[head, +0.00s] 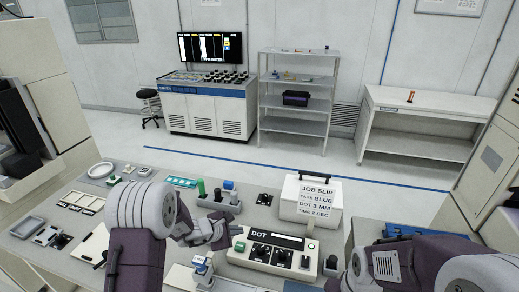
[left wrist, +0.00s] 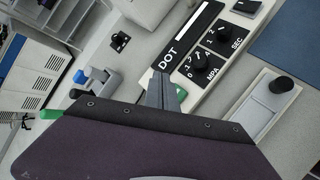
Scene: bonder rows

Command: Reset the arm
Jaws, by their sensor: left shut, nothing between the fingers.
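My left arm reaches in from the lower left in the head view. Its gripper (head: 222,236) hovers over the bench, beside the left end of the cream DOT box (head: 272,251). In the left wrist view the gripper's fingers (left wrist: 162,88) are together, with nothing between them, in front of the DOT box (left wrist: 188,50) and its dials. My right arm shows at the lower right of the head view, its links folded near the bench edge. I cannot see its fingers.
A white job slip box (head: 312,205) stands behind the DOT box. A rack with green and blue-capped pieces (head: 220,201) is just behind my left gripper. Trays (head: 84,203) lie at left. A shelf (head: 299,95) and white table (head: 425,112) stand across the open floor.

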